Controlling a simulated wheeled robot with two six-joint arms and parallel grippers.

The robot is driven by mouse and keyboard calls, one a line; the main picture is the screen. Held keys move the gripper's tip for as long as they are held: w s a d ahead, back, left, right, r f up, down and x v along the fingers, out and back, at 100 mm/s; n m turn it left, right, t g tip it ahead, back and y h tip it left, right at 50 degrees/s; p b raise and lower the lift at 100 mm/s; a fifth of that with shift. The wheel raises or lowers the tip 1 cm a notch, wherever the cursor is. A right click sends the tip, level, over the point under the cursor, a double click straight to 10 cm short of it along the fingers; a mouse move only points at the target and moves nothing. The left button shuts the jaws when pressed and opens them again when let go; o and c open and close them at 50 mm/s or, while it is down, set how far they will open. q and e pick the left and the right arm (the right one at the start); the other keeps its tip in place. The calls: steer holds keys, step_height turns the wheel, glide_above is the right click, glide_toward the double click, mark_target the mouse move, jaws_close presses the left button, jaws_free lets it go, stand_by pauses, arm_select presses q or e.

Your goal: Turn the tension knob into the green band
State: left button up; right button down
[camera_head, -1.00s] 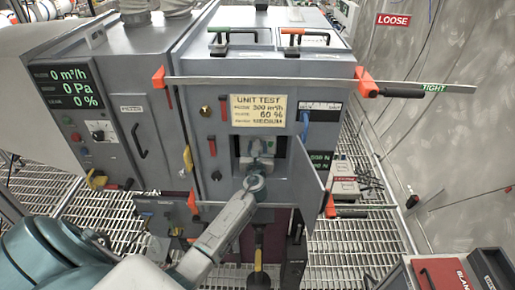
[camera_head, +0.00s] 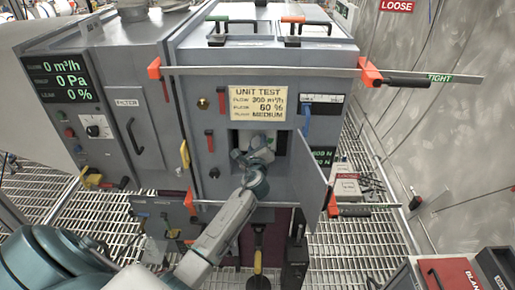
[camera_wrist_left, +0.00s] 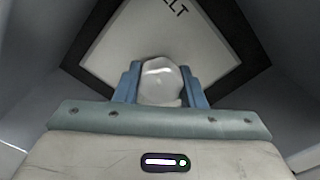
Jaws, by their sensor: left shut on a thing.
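My left arm reaches into a recess in the front of a grey cabinet (camera_head: 240,62). My left gripper (camera_head: 262,142) is inside the recess, with its jaws tilted. In the left wrist view, its blue fingers (camera_wrist_left: 160,84) are shut on both sides of a pale, rounded knob (camera_wrist_left: 161,76). Behind the knob is a light plate (camera_wrist_left: 115,42) with a black border; the letters "LT" show on it, and it appears turned like a diamond. In the head view the gripper hides the knob. I cannot make out a green band around it.
A small grey door (camera_head: 310,180) stands open to the right of the recess. A yellow "UNIT TEST" card (camera_head: 258,103) is above it. A long bar (camera_head: 270,71) crosses the cabinet front. A red case (camera_head: 450,278) is at lower right.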

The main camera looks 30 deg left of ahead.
arm_select(q)
steer(key=shift+n+b, duration=0.6)
steer(key=shift+n, duration=0.5)
steer(key=o, duration=1)
steer(key=shift+s+d, duration=0.1)
steer(key=b+v, duration=0.2)
steer(key=v, duration=0.8)
steer(key=shift+s+d, duration=0.1)
steer(key=shift+s, duration=0.2)
